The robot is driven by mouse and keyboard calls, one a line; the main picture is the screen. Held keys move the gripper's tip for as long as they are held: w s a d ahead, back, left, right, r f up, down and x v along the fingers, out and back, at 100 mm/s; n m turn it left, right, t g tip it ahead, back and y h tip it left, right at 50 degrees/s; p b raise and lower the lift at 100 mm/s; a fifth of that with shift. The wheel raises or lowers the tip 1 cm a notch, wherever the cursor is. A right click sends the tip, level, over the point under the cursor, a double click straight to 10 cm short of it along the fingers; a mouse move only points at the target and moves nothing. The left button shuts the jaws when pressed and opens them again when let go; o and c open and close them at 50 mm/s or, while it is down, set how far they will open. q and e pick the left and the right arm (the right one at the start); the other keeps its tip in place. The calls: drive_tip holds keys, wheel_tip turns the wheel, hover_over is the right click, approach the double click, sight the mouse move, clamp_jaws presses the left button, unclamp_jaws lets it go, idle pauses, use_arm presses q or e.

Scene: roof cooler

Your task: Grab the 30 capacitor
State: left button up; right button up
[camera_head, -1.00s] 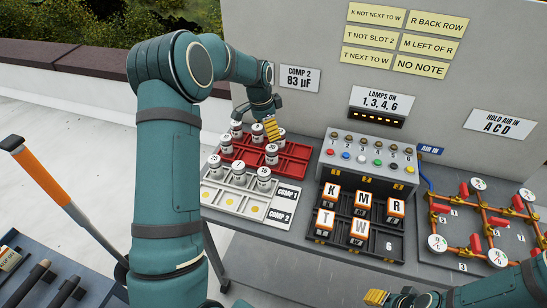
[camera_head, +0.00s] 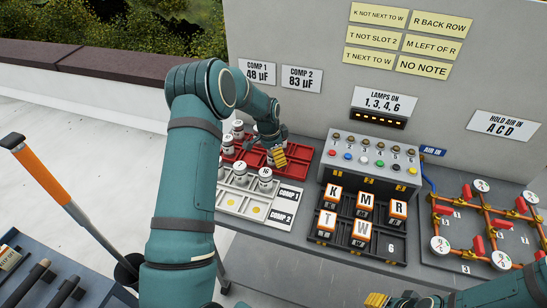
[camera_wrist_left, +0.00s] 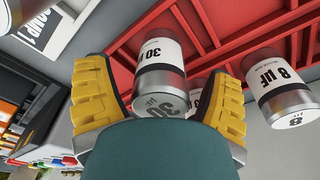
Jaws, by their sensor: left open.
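The 30 capacitor (camera_wrist_left: 160,62), a silver can with a white "30" label, stands in the red tray (camera_wrist_left: 215,38) in the left wrist view. My left gripper (camera_head: 278,156) is over the front part of the red tray (camera_head: 297,158) in the head view. Its yellow fingers are open, one on each side of the 30 capacitor; I cannot tell whether they touch it. The gripper mostly hides this capacitor in the head view. An 8 µF capacitor (camera_wrist_left: 277,82) stands beside it. My right gripper (camera_head: 376,299) is at the bottom edge, its opening unclear.
The white tray (camera_head: 258,211) in front holds capacitors, including one marked 7 (camera_head: 239,171). Other capacitors (camera_head: 238,130) stand at the red tray's left. The lamp box (camera_head: 370,160) and black letter-block tray (camera_head: 388,247) are to the right. Signs read COMP 1 48 µF and COMP 2 83 µF.

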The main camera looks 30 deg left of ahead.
use_arm(q)
drive_tip(key=c, duration=1.4)
drive_tip(key=shift+o, duration=0.2)
drive_tip(key=shift+r, duration=0.1)
drive_tip(key=shift+r, duration=0.1)
